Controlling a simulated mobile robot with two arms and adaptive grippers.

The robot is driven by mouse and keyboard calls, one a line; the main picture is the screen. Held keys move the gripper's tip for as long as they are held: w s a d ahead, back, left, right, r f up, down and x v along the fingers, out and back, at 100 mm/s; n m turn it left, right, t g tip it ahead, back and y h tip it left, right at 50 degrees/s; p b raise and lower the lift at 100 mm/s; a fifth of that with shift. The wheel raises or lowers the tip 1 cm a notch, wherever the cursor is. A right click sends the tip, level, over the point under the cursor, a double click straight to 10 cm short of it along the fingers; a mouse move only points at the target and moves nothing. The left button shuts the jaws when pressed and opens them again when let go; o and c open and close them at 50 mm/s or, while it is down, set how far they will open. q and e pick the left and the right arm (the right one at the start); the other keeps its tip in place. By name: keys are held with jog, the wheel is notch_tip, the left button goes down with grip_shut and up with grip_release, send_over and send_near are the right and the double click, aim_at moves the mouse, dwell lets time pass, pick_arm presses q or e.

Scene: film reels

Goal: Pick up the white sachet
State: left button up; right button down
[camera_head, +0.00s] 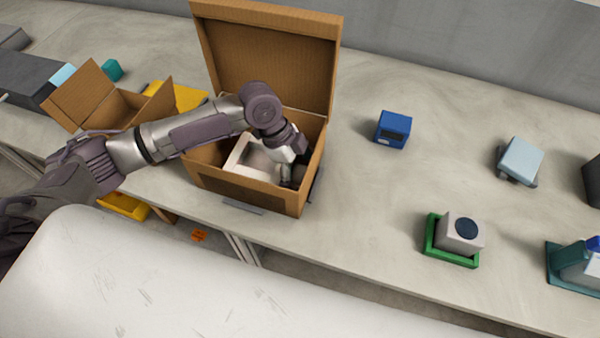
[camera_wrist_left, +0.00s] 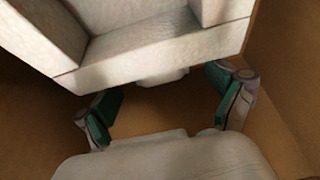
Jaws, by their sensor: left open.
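A pale, open-topped insert (camera_head: 238,155) sits in the large open cardboard box (camera_head: 230,185). The insert's thick wall (camera_wrist_left: 150,55) fills the top of the left wrist view. A small pale piece (camera_wrist_left: 165,79) shows just under that wall, between the finger tips; I cannot tell whether it is the white sachet. No other sachet can be made out. My left gripper (camera_head: 291,178) reaches down inside the box, at the right side of the insert. In the left wrist view my left gripper (camera_wrist_left: 163,92) has its green-padded fingers spread apart, with brown cardboard behind them.
The box's raised lid (camera_head: 268,50) stands behind my left arm, and its walls surround the gripper closely. A smaller open carton (camera_head: 85,95) is to the left. A blue box (camera_head: 394,129) and a grey block in a green tray (camera_head: 430,245) stand to the right, with bare counter between.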

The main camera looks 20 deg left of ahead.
pick_arm(q)
jog(key=c, duration=1.1)
